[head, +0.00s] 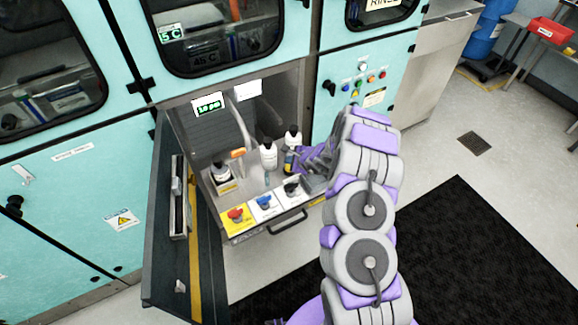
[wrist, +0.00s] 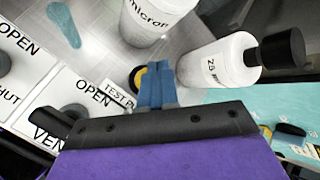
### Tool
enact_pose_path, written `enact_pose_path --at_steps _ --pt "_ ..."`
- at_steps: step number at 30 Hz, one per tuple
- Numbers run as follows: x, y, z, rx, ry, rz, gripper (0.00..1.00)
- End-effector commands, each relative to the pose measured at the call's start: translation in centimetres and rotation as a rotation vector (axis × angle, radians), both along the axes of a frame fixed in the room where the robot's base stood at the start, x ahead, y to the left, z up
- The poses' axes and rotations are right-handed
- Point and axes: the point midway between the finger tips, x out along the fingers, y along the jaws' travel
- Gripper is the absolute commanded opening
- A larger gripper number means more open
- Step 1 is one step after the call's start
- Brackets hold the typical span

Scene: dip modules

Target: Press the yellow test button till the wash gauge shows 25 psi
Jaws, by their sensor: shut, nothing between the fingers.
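The yellow test button (wrist: 138,78) shows in the wrist view as a yellow rim with a dark part, largely hidden by my fingers. A label starting "TEST P" (wrist: 118,95) lies beside it. My gripper (wrist: 156,84) has its blue fingers together and empty, with the tips at the button; I cannot tell whether they touch or press it. In the head view my purple gripper (head: 312,160) reaches into the open cabinet bay, and the button cannot be made out. A lit green gauge display (head: 208,104) at the back of the bay reads in psi; its digits are too small to read surely.
A white bottle marked "micron" (wrist: 150,20) and a black-capped bottle (wrist: 222,62) stand close to the fingers. Red (head: 236,215), blue (head: 264,202) and black (head: 291,188) valve handles line the bay's front. The open door (head: 172,240) is at left.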

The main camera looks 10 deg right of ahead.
Motion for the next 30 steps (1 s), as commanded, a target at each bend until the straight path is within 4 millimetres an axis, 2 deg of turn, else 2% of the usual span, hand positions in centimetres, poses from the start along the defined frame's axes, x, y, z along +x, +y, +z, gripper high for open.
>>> enact_pose_path --at_steps 30 --pt "-0.10 0.00 -0.75 0.000 0.001 -0.001 0.00"
